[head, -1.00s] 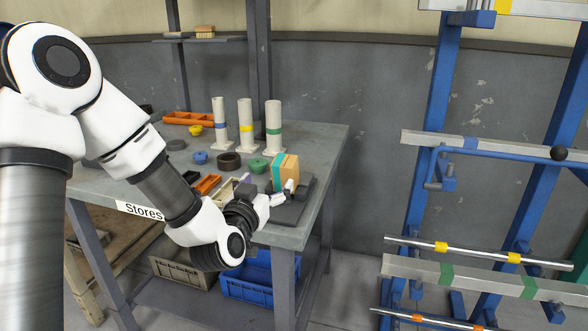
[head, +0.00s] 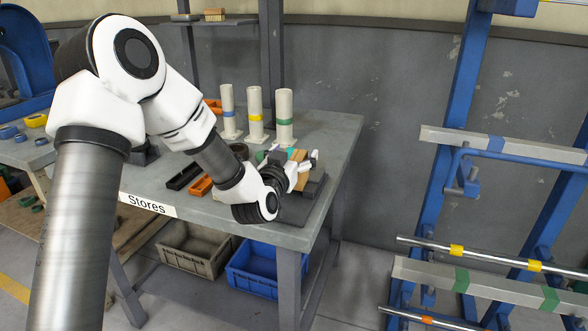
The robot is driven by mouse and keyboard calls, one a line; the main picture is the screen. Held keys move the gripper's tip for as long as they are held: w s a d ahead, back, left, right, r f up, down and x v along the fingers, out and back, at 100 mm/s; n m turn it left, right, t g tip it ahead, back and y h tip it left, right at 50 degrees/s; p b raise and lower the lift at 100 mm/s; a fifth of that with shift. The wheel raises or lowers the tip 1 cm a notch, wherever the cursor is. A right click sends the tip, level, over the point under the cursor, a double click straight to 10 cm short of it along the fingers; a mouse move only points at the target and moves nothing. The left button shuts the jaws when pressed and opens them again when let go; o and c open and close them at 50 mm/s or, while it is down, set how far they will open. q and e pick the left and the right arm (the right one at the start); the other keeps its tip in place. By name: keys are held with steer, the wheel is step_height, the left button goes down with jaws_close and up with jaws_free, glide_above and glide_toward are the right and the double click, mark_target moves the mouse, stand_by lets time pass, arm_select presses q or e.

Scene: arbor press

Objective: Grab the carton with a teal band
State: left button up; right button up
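The carton with a teal band (head: 299,155) is orange-tan and sits on a dark grey block at the right end of the workbench. Its teal band shows at its left side, and its lower part is hidden behind my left gripper. My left gripper (head: 303,166) is at the carton, with one pale finger in front of it and another at its right side. I cannot tell whether the fingers are pressed on it. My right gripper is not in view.
The bench (head: 335,128) carries three white posts with blue, yellow and green bands (head: 285,110) behind the carton. Orange (head: 200,186) and black trays lie left of the gripper. A blue rack (head: 445,150) stands at right, with open floor between.

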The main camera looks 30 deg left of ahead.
arm_select(q)
steer(key=shift+w+f, duration=0.1)
steer(key=c, duration=1.1)
steer(key=shift+c, duration=0.7)
